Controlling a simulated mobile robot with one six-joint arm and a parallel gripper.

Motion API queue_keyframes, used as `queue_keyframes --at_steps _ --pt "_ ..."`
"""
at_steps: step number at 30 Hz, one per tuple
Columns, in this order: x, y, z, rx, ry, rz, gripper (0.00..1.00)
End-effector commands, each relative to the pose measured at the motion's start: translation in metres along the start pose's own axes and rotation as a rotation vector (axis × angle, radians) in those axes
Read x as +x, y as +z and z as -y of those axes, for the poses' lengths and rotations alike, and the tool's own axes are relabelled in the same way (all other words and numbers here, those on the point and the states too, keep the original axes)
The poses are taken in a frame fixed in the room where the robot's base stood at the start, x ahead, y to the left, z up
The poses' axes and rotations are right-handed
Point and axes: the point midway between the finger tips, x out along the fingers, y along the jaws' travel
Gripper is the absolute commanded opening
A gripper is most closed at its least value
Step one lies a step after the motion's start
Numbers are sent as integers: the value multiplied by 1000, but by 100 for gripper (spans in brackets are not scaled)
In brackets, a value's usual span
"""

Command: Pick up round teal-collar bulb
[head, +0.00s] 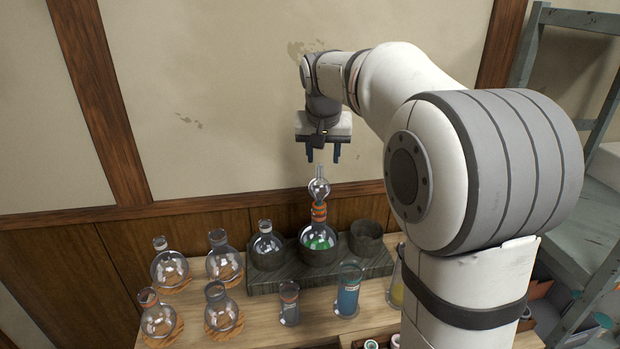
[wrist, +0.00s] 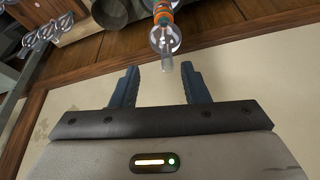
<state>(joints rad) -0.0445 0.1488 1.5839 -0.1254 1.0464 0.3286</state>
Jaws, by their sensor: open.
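A clear round glass bulb (head: 319,187) with a thin upright neck stands on top of a flask with green liquid (head: 318,238). Orange bands circle the joint below the bulb. In the wrist view the bulb (wrist: 166,38) points toward my gripper, with orange and a teal band at its base; I cannot tell for certain whether this is the named teal-collar bulb. My gripper (head: 323,155) is open and empty, pointing down just above the bulb's tip. In the wrist view the fingers (wrist: 160,68) are apart, with the bulb's neck end just beyond them.
The green flask sits in a dark rack (head: 375,266) with a smaller clear flask (head: 267,250) and an empty holder (head: 366,238). Several round flasks stand on cork rings at left. A grey cylinder (head: 289,305) and a blue-filled one (head: 347,293) stand in front. The wall is close behind.

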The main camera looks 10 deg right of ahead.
Motion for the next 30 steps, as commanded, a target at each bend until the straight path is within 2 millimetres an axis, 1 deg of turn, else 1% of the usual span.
queue_keyframes --at_steps 1,4,13,18,21,24,30 --pt "1 -9 3 6 2 -4 41" --pt "6 -17 5 16 4 -8 41" --pt "38 -19 6 18 4 -9 41" --pt "65 -19 9 17 4 -9 41" --pt "75 -20 8 18 4 -10 41" --pt "79 -20 8 18 4 -12 41" --pt "79 -20 8 18 4 -12 40"
